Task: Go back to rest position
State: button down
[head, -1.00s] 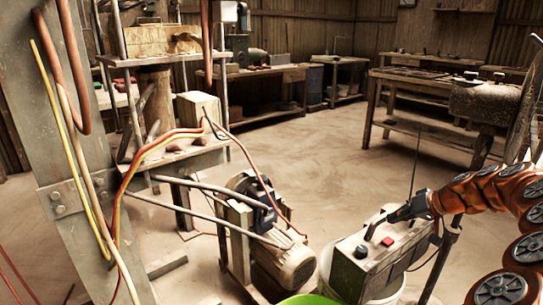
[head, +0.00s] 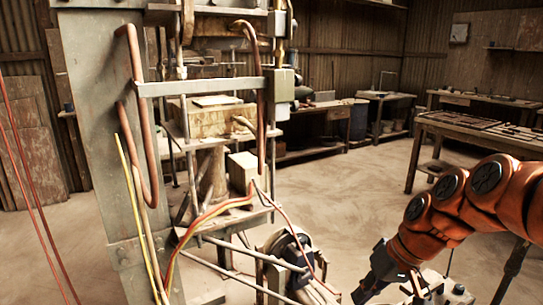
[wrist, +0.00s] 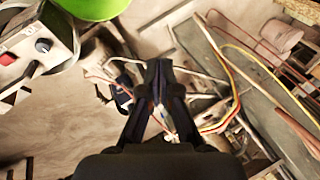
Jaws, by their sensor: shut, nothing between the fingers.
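My gripper (wrist: 158,75) shows in the wrist view with its two dark fingers drawn together at the tips and nothing between them. In the head view my gripper (head: 362,292) hangs at the lower edge, at the end of my orange arm. The control box (wrist: 35,45), with a red button (wrist: 8,58) and a black knob (wrist: 43,45), is at the upper left of the wrist view, apart from my fingers. In the head view only its top (head: 440,290) shows, at the bottom edge, partly hidden by my arm.
The press frame (head: 95,130) stands at the left, with red and yellow hoses (head: 205,215) hanging from it. A motor (head: 290,250) sits low in the middle. A green container (wrist: 92,8) is at the top of the wrist view. Workbenches (head: 480,135) stand behind; open floor (head: 340,190) lies between.

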jog(key=s+r+g+h+p, duration=0.1)
jog(key=s+r+p, duration=0.3)
jog(key=s, duration=0.4)
jog(key=s+r+m+g+h+p, duration=0.1)
jog(key=s+r+h+p, duration=0.1)
jog(key=s+r+p, duration=0.2)
jog(key=s+r+g+h+p, duration=0.1)
jog(key=s+r+p, duration=0.3)
jog(key=s+p, duration=0.4)
jog(key=s+h, duration=0.1)
jog(key=s, duration=0.2)
jog(key=shift+s+m, duration=0.3)
jog(key=shift+m, duration=0.1)
jog(key=shift+a, duration=0.1)
